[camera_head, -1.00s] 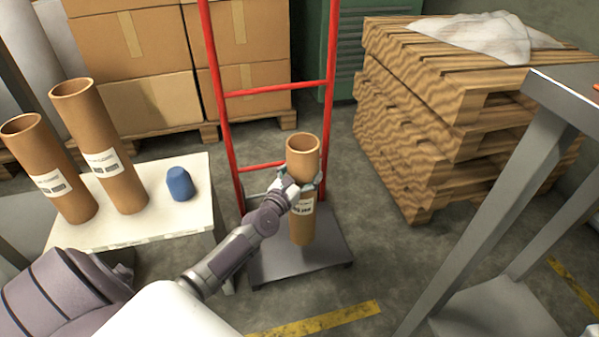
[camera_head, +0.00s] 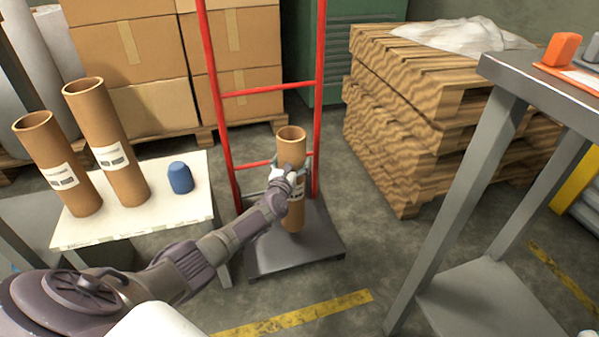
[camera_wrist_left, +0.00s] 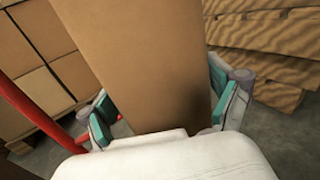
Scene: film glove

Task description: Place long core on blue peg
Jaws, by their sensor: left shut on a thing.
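A cardboard core (camera_head: 293,210) stands close to upright over the grey base plate of the red hand truck; I cannot tell whether its lower end touches the plate. My left gripper (camera_head: 293,172) is shut around its middle. In the left wrist view the core (camera_wrist_left: 145,60) fills the space between the fingers of my left gripper (camera_wrist_left: 160,118). Two more cores, a taller one (camera_head: 108,140) and a shorter one (camera_head: 58,165), stand on a white table (camera_head: 150,215). A blue peg (camera_head: 180,177) stands on that table, right of them, with nothing on it. My right gripper is not in view.
The red hand truck (camera_head: 320,100) stands behind the held core. Stacked boxes (camera_head: 130,60) are at the back left, and wooden pallets (camera_head: 410,120) at the right. A grey metal table (camera_head: 500,75) stands at the front right. Floor is clear between pallets and hand truck.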

